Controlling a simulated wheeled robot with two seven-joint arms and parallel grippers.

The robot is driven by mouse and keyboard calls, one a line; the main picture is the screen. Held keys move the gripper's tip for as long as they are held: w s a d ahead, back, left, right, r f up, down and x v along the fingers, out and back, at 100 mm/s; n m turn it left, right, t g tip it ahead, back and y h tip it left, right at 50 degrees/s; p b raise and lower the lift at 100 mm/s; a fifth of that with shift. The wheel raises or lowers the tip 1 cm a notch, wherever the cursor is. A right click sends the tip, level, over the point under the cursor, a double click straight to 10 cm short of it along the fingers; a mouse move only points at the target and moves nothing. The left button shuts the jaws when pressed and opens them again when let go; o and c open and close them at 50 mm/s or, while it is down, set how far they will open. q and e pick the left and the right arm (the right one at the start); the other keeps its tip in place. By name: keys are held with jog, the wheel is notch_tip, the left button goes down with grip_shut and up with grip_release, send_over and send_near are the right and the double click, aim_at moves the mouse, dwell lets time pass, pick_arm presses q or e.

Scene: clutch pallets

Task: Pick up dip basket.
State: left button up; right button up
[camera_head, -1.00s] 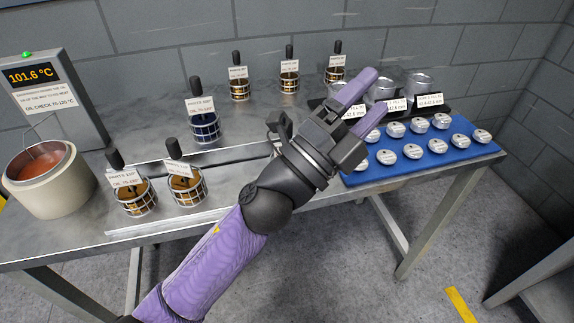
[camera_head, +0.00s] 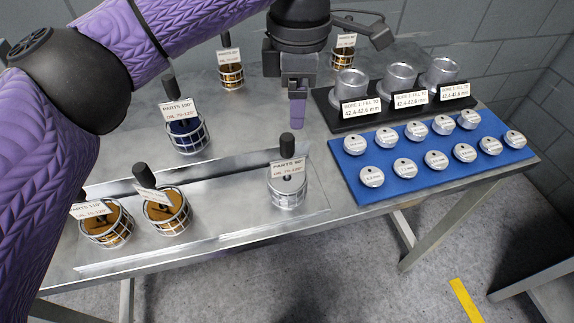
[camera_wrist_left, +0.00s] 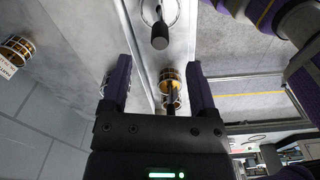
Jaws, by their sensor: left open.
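Several dip baskets with black handles and white labels stand on the steel table. A silver one (camera_head: 288,188) is on the tray at its right end. Two with amber contents (camera_head: 105,226) (camera_head: 166,211) are at the tray's left end. A blue one (camera_head: 187,136) stands behind the tray, and others (camera_head: 231,76) (camera_head: 343,57) are further back. My left gripper (camera_head: 297,115) points down, behind and above the silver basket in the head view. In the left wrist view its fingers (camera_wrist_left: 159,85) are apart, with nothing visibly held; the silver basket's black handle (camera_wrist_left: 160,37) shows beyond them.
A grey wall is behind the table.

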aim_at(287, 136)
pick_arm(q)
jog(key=f, duration=0.3)
jog(key=a+f+b, duration=0.1)
jog(key=f, duration=0.2)
jog(key=f+b, duration=0.1)
jog(key=f, duration=0.1)
jog(key=shift+s+a+f, duration=0.1)
jog(key=shift+a+f, duration=0.05)
jog(key=shift+f, duration=0.25)
jog(key=shift+r, duration=0.1)
pick_arm(e)
jog(key=shift+s+d+f+g, duration=0.3)
jog(key=shift+s+d+f, duration=0.55)
jog(key=shift+s+f, duration=0.2)
pick_arm(q)
jog(key=c, duration=1)
grip_shut()
pick_arm(e)
jog(key=shift+w+a, duration=0.2)
jog(key=shift+w, duration=0.15)
pick_arm(q)
jog(key=shift+r, duration=0.1)
pick_arm(e)
jog(key=shift+s, duration=0.25)
